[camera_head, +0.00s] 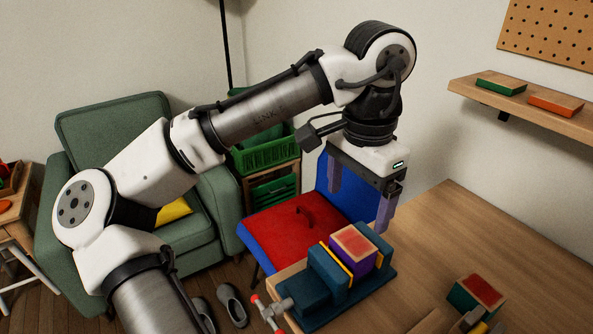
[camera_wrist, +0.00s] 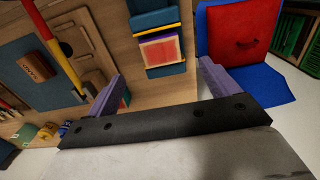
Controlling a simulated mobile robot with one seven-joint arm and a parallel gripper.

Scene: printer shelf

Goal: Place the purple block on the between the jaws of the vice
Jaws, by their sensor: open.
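The purple block (camera_head: 364,262), with a salmon-red and wood-coloured top, sits upright between the yellow-edged jaws of the blue vice (camera_head: 318,291). In the wrist view the block (camera_wrist: 160,50) also lies between the two yellow jaw edges of the vice (camera_wrist: 152,18). My gripper (camera_head: 360,203) is open and empty, with its purple fingers pointing down above and behind the block. In the wrist view my gripper's fingers (camera_wrist: 158,87) are spread wide, clear of the block. Whether the jaws press on the block I cannot tell.
The vice stands on a wooden table (camera_head: 445,225), near its left edge. A green block with a red top (camera_head: 480,292) is at the lower right. A red-and-blue chair (camera_head: 290,228) stands behind the table. A wall shelf (camera_head: 530,106) holds a green and an orange item.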

